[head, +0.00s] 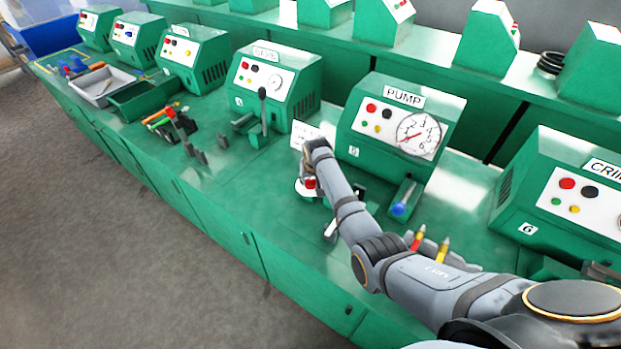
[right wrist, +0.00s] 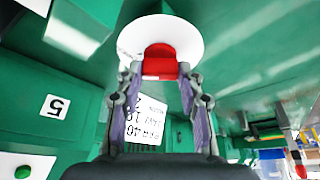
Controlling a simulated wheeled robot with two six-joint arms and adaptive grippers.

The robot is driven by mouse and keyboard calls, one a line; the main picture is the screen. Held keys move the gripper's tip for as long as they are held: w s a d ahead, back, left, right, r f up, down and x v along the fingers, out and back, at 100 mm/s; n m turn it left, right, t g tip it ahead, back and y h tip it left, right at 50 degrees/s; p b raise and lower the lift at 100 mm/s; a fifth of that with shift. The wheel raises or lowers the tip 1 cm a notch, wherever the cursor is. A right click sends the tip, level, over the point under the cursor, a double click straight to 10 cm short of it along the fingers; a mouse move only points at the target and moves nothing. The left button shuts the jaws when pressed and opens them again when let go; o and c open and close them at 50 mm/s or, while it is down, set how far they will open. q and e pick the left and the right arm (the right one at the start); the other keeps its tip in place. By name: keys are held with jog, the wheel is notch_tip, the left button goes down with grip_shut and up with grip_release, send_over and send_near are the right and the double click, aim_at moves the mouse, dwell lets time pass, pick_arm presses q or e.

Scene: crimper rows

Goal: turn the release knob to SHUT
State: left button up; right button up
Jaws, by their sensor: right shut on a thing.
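The release knob (head: 310,183) is red and sits on a round white plate (head: 300,188) on the bench front, left of the PUMP machine. In the right wrist view the red knob (right wrist: 160,60) stands before its white disc (right wrist: 160,28). My right gripper (right wrist: 160,76) has one finger on each side of the knob and is shut on it. In the head view my right gripper (head: 309,172) hides part of the knob and plate. No SHUT marking or knob pointer is readable. My left gripper is not in view.
The PUMP machine (head: 402,125) has a round gauge and stands close behind my right arm. A blue-tipped lever (head: 399,208) is right of the arm. A white card (head: 305,133) stands behind the gripper. Trays (head: 100,85) and tools lie farther left.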

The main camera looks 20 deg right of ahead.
jog(key=shift+d+r+n+y+p, duration=0.1)
jog(key=shift+n+y+p, duration=0.2)
jog(key=shift+n+p, duration=0.4)
jog(key=n+y, duration=0.1)
jog(key=n, duration=0.2)
jog(key=shift+d, duration=0.1)
jog(key=shift+n+y, duration=0.4)
jog(key=shift+n, duration=0.4)
jog(key=n+b, duration=0.1)
jog(key=n+g, duration=0.1)
jog(key=shift+w+d+f+n+y+b, duration=0.1)
jog(key=shift+f+n+y+b, duration=0.15)
jog(key=shift+n+y+b, duration=0.15)
jog(key=n+g+b, duration=0.1)
jog(key=n+b, duration=0.3)
jog(key=b, duration=0.1)
jog(key=n+g+y+b, duration=0.1)
jog(key=n+b, duration=0.2)
jog(key=b, duration=0.2)
jog(key=shift+w+f+n+g+y, duration=0.1)
jog(key=shift+w+n+g+y, duration=0.1)
jog(key=shift+n+g+y, duration=0.15)
pick_arm(q)
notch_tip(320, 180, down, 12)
jog(key=b, duration=0.2)
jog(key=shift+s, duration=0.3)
pick_arm(e)
jog(key=shift+r+n, duration=0.2)
jog(key=shift+n, duration=0.45)
jog(key=shift+g, duration=0.25)
